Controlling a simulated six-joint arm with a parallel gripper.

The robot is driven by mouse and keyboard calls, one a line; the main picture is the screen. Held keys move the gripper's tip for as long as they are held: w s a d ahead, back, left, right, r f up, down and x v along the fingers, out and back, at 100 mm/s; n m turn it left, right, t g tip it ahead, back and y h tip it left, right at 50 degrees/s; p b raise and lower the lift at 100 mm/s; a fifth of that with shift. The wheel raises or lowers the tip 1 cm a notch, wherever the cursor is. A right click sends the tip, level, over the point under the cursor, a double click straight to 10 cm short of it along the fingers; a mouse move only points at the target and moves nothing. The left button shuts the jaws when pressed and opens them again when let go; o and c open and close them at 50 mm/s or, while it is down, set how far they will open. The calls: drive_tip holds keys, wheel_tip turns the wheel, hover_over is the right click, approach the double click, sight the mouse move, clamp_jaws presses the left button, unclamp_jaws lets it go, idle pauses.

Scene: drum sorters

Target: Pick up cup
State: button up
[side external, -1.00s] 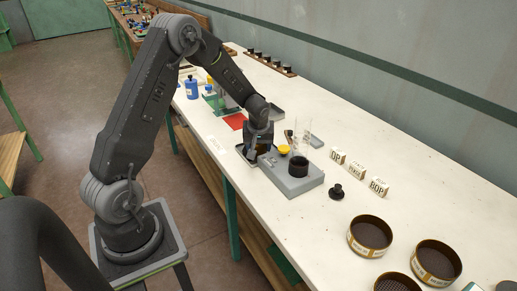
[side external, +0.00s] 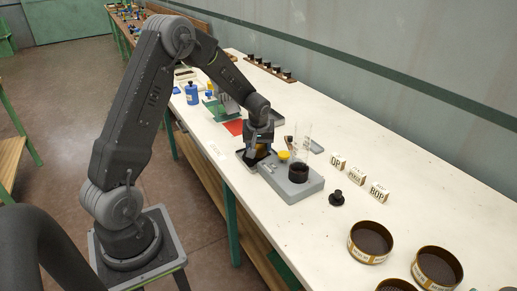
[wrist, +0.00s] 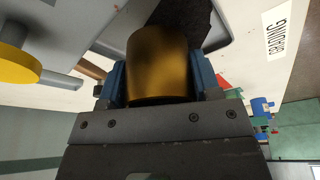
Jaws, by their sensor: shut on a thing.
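The cup (wrist: 160,62) is brass-coloured and round, and fills the middle of the wrist view between the two blue fingers. My gripper (wrist: 163,78) is shut on it. Only a small brassy patch of the cup (side external: 262,151) shows there, the rest being hidden by the fingers. I cannot tell how large the gap between cup and tray is.
A grey block (side external: 312,187) with a black round holder (side external: 298,173) and a clear tube stands right beside my gripper. A yellow cap (side external: 284,155) is close by. A black knobbed piece (side external: 337,198), labelled blocks (side external: 356,175) and round sieves (side external: 370,243) lie further right.

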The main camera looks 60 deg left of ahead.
drive_tip(key=shift+r, duration=0.75)
drive_tip(key=shift+s+a+r, duration=0.15)
drive_tip(key=shift+r, duration=0.05)
drive_tip(key=s+a+r, duration=0.6)
drive_tip(key=s, duration=0.3)
drive_tip(key=shift+a+r, duration=0.15)
drive_tip(key=shift+r, duration=0.1)
drive_tip(key=shift+s+a, duration=0.1)
